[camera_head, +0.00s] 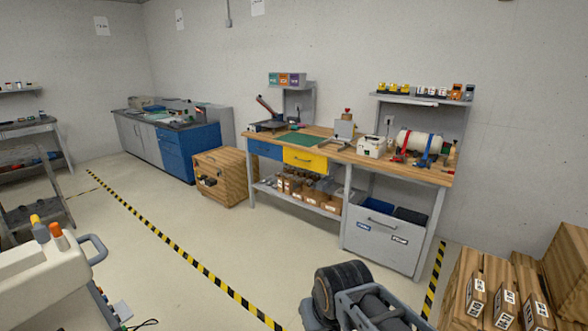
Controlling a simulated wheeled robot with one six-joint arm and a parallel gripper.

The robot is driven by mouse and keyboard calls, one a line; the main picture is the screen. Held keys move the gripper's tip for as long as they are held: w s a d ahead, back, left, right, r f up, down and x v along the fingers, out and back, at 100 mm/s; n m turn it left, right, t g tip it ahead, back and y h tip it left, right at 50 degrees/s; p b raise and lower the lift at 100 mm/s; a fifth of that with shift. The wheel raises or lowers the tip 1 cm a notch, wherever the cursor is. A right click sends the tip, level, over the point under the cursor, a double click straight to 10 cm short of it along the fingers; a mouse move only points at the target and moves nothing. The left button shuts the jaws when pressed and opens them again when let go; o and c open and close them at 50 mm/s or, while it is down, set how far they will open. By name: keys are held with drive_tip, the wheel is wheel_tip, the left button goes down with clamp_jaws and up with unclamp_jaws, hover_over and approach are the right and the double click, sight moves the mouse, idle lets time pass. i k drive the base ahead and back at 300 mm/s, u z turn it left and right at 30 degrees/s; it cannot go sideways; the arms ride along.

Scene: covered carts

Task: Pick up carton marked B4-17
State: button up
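Several small brown cartons with white labels stand on wooden crates at the bottom right. They are a left carton (476,296), a middle carton (505,306) and a right carton (537,313). The labels are turned and too small to read surely, so I cannot tell which carton is B4-17. More brown boxes (310,193) with small labels sit on the lower shelf of the workbench.
The workbench (428,174) stands by the back wall, with a wooden crate (226,178) to its left. Black and yellow tape (187,259) crosses the open floor. A dark, wheel-like object and grey frame (372,307) are at the bottom centre. A cream machine (40,280) is at left.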

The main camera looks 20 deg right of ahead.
sight(505, 311)
drive_tip(key=z, duration=0.45)
drive_tip(key=i, duration=1.3)
drive_tip(key=z, duration=1.95)
drive_tip(key=i, duration=1.45)
drive_tip(key=z, duration=0.8)
